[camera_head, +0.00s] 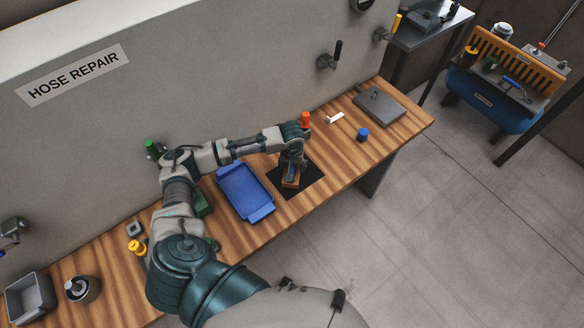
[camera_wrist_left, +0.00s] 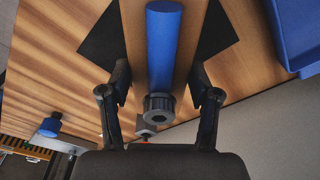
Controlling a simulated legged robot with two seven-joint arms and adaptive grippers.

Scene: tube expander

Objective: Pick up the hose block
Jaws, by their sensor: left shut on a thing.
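The hose block (camera_head: 290,183) is a tan block with a blue hose piece along its top, over the black mat in the head view. In the left wrist view, the block (camera_wrist_left: 137,40) sits between the fingers, with the blue hose (camera_wrist_left: 163,45) and a dark ring-shaped fitting (camera_wrist_left: 159,107) at its near end. My left gripper (camera_head: 291,168) points down and is shut on the block's sides; its fingers (camera_wrist_left: 160,82) also show in the wrist view. I cannot tell whether the block touches the mat. My right gripper is not in view.
The black mat (camera_head: 314,171) lies on the wooden bench (camera_head: 338,158). A blue tray (camera_head: 245,190) stands left of it. An orange-capped item (camera_head: 305,119), a white piece (camera_head: 335,118), a blue cap (camera_head: 362,134) and a grey plate (camera_head: 380,104) are toward the right. The wall runs behind.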

